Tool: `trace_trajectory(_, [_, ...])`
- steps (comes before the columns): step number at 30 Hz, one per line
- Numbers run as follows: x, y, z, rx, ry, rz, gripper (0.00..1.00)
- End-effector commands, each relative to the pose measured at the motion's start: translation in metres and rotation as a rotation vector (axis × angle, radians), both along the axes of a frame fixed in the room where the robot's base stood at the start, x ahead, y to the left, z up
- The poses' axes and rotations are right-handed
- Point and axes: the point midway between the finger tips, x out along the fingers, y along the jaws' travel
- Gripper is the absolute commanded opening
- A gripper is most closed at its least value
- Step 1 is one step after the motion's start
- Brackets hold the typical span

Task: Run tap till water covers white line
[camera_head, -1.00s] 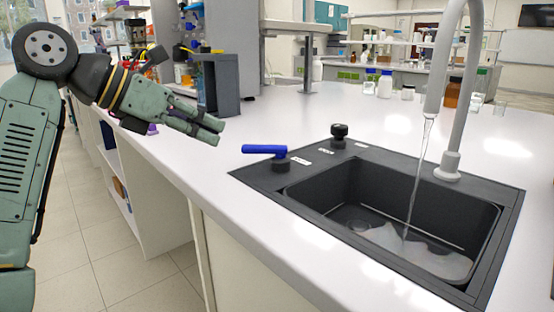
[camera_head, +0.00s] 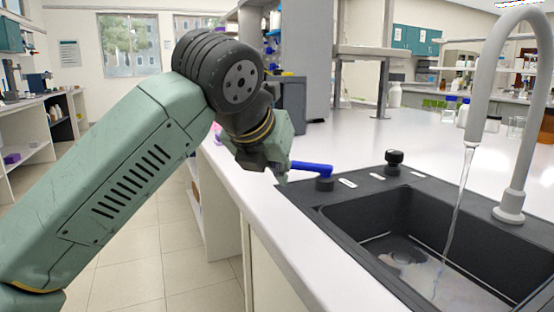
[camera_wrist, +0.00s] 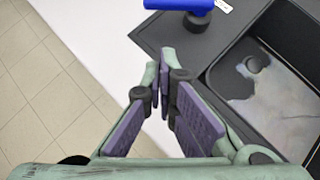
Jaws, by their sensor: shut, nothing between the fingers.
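The grey tap (camera_head: 517,110) is running, and a thin stream of water (camera_head: 457,210) falls into the black sink (camera_head: 330,222). Shallow, pale water (camera_head: 450,290) lies over part of the sink floor; the drain shows in the wrist view (camera_wrist: 253,65). A thin pale line shows low on the sink's inner wall; I cannot tell if it is the white line. The blue lever (camera_head: 312,168) points left on its black base and also shows in the wrist view (camera_wrist: 180,5). My gripper (camera_wrist: 160,78) is shut and empty, on the near side of the lever and apart from it. My arm hides its fingers in the head view.
A black knob (camera_head: 393,160) stands behind the lever on the sink's rim, with small white labels nearby. The white countertop (camera_head: 300,255) ends at a front edge below my arm. Bottles (camera_head: 463,112) stand at the back. The tiled floor at left is clear.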

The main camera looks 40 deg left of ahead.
Motion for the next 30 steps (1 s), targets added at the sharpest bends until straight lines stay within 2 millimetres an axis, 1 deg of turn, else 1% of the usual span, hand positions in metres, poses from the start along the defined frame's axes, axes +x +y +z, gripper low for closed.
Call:
trace_trajectory(1, [0.008,0.003,-0.008,-0.003,0.001,-0.002,0.00])
trace_trajectory(6, [0.032,0.013,-0.032,-0.003,0.001,-0.002,0.00])
trace_trajectory(9, [0.048,0.019,-0.030,-0.001,0.000,-0.002,0.00])
trace_trajectory(13, [0.062,0.025,-0.031,-0.001,-0.001,-0.001,0.00])
trace_trajectory(18, [0.069,0.028,-0.032,-0.001,0.000,-0.001,0.00])
trace_trajectory(30, [0.069,0.029,-0.032,-0.002,-0.001,-0.005,0.00])
